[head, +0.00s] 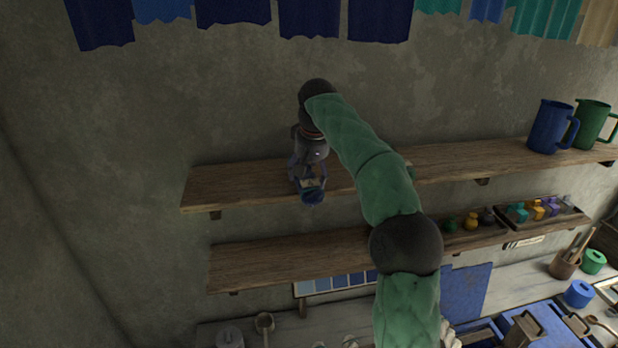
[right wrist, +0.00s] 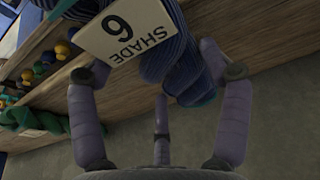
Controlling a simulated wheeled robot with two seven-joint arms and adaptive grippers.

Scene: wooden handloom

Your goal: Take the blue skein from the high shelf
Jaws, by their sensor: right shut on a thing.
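The blue skein (head: 312,197) is at the front edge of the high shelf (head: 240,183), left of its middle. My right gripper (head: 308,180) reaches down over it from above and is shut on it. In the right wrist view the skein (right wrist: 180,62) shows as dark blue strands between the fingers (right wrist: 158,82). A pale tag (right wrist: 122,30) reading "SHADE 6" hangs on it, upside down in this view. I cannot tell whether the skein still touches the shelf. My left gripper is not in view.
A blue jug (head: 549,128) and a green jug (head: 590,125) stand at the high shelf's right end. A lower shelf (head: 270,262) below holds small coloured items at right. My right arm hides the middle. The high shelf's left end is bare. Cloths hang above.

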